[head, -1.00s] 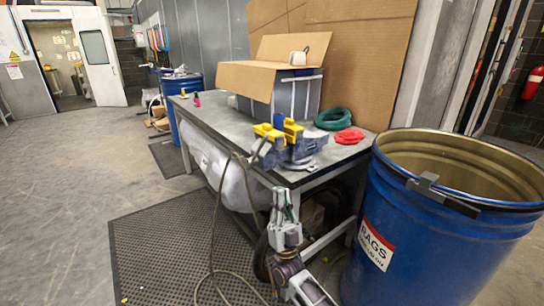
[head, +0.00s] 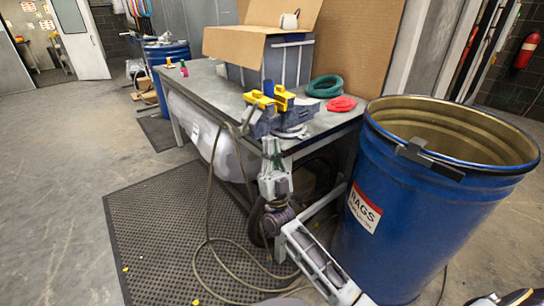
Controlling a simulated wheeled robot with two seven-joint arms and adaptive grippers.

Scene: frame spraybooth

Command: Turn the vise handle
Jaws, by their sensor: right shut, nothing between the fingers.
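The vise (head: 286,116) is mounted at the near right corner of the workbench (head: 215,97). It has a blue-grey body and yellow jaws. Its handle is hard to pick out; a thin grey bar (head: 249,113) at the vise's left front may be it. My right gripper (head: 270,147) is just below the front of the vise, near the bench edge, pointing up. Its fingers are shut and look empty. I cannot tell whether the fingertips touch the vise. My left gripper is not in view.
A blue rags drum (head: 440,200) stands close at the right of my right arm. A hose (head: 207,215) trails over the black mat (head: 150,225).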

